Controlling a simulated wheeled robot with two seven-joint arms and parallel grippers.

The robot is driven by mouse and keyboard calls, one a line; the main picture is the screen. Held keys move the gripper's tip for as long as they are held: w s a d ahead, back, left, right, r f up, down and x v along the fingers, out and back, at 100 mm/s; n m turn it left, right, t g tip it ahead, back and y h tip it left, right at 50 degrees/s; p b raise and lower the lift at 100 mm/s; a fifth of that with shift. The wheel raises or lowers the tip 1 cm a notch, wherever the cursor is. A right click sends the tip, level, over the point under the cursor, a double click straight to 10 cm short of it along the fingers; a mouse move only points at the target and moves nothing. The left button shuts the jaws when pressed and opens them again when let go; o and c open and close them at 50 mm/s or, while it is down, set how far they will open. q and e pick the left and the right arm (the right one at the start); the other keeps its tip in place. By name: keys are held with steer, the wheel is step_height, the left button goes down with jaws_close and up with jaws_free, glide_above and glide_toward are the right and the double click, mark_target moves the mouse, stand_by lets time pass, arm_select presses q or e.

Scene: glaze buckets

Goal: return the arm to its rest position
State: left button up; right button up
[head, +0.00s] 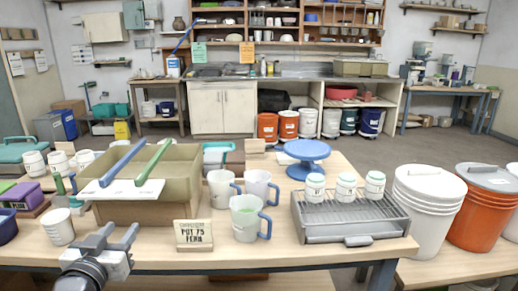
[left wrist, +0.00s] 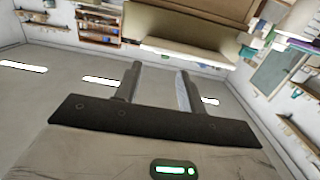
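My left gripper (head: 120,234) is at the lower left of the head view, by the table's front edge, with its fingers pointing away from me. Its two fingers are apart and nothing is between them. In the left wrist view the same gripper (left wrist: 158,88) shows its fingers spread, with only the room behind them. A white cup (head: 58,227) stands just left of it in the head view, and a small lettered card (head: 194,235) stands to its right. I see no contact with either. My right gripper is not in view.
The wooden table (head: 290,257) holds a beige basin (head: 185,180), several jugs, a blue turntable (head: 307,155) and a wire rack (head: 345,212) with three white jars. A white bucket (head: 425,215) and an orange bucket (head: 482,215) stand at the right. Open floor lies behind the table.

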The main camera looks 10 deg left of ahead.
arm_select(q)
steer(key=s+d+f+m+g+h, duration=0.2)
steer(key=s+d+f+g, duration=0.1)
steer(key=s+d+f, duration=0.6)
steer(key=s+d+f+m+g+h, duration=0.1)
steer(key=s+d+f+g+h, duration=0.2)
steer(key=s+d+f, duration=0.7)
step_height(320, 180, down, 5)
steer(key=shift+r+m+g, duration=0.15)
steer(key=shift+m+g, duration=0.25)
steer(key=shift+s, duration=0.1)
